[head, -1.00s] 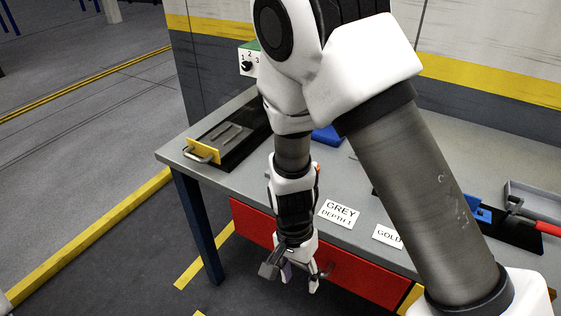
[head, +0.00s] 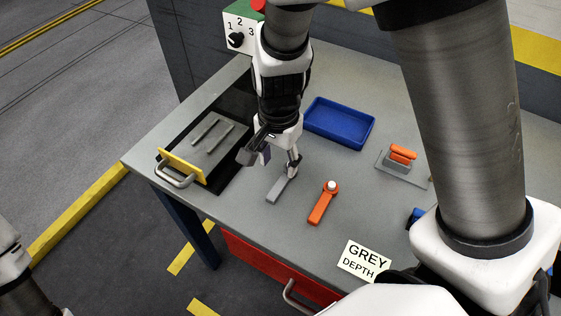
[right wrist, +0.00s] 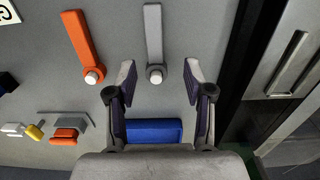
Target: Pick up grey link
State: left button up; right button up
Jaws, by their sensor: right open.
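The grey link (head: 279,190) lies flat on the grey table in the head view. It also shows in the right wrist view (right wrist: 153,35), with a round end carrying a white pin. My right gripper (head: 273,163) is open and empty, pointing down over the link's round end. In the right wrist view, the open fingers (right wrist: 160,82) stand either side of that end, apart from it. In the head view, the gripper partly hides the round end. My left gripper is not in view.
An orange link (head: 321,205) with a white pin lies beside the grey one. A blue tray (head: 340,124) stands behind. A black fixture with a yellow-fronted handle (head: 183,165) is at left. Orange and grey parts (head: 403,160) lie at right.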

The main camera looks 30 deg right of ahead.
aim_at(280, 181)
jog(key=shift+s+a+f, duration=0.15)
jog(key=shift+s+f, duration=0.2)
jog(key=shift+f, duration=0.15)
jog(key=shift+s+a+f, duration=0.15)
jog(key=shift+s+f, duration=0.2)
jog(key=shift+f, duration=0.15)
jog(key=f, duration=0.3)
jog(key=f+b, duration=0.1)
jog(key=shift+w+d+f, duration=0.15)
jog(key=shift+w+d, duration=0.15)
jog(key=shift+w, duration=0.1)
jog(key=shift+s, duration=0.1)
jog(key=shift+s+a+r, duration=0.1)
jog(key=shift+s+r, duration=0.05)
jog(key=shift+r, duration=0.05)
jog(key=c, duration=0.3)
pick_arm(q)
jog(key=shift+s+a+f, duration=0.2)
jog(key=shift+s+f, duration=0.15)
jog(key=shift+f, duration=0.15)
pick_arm(e)
grip_shut()
